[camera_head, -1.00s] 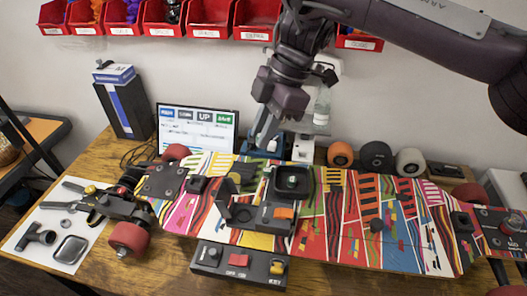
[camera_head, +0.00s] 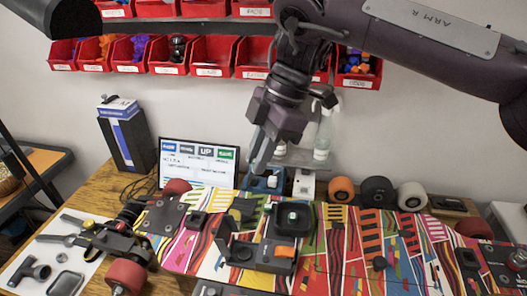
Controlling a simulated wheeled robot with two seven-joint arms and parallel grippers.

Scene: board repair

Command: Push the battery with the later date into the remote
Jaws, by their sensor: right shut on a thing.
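My right gripper (camera_head: 262,150) points down behind the patterned skateboard (camera_head: 335,262). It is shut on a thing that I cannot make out. Just below its fingertips is a small blue block with a dark front (camera_head: 262,182); I cannot tell whether they touch. A small white block (camera_head: 304,184) stands right of it. Either may be a battery, but no date is readable. A black device with an orange button (camera_head: 285,251) lies on the board, its raised flap at left; it may be the remote. My left gripper is not in view.
A black square tray (camera_head: 291,218) sits on the board behind the device. A screen (camera_head: 198,163) and a blue-black box (camera_head: 128,140) stand behind left. Wheels (camera_head: 378,191) line the back right. Red bins (camera_head: 208,58) hang on the wall. Tools lie on a white sheet (camera_head: 45,255).

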